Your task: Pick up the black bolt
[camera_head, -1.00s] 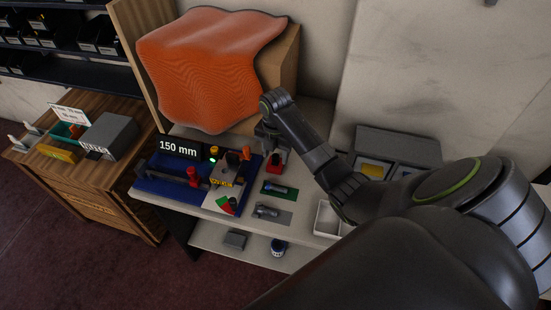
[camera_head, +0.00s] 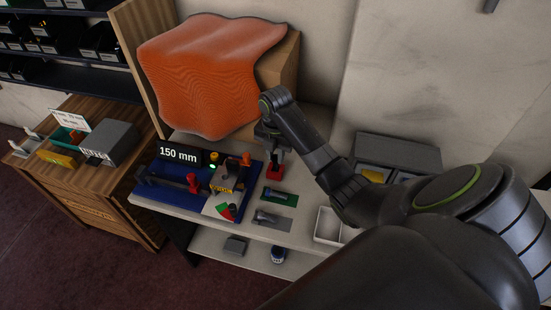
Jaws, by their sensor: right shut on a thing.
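My right gripper (camera_head: 272,145) reaches in from the right, pointing down over the table. It is shut on a small dark thing, apparently the black bolt (camera_head: 275,158), just above a red block (camera_head: 275,174). The gripper hides much of the bolt, and I cannot tell whether its lower end is clear of the block. My left gripper is not in view.
A blue base (camera_head: 152,192) with a vise-like device and a "150 mm" sign (camera_head: 178,154) stands left. A white tray (camera_head: 326,226) is right.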

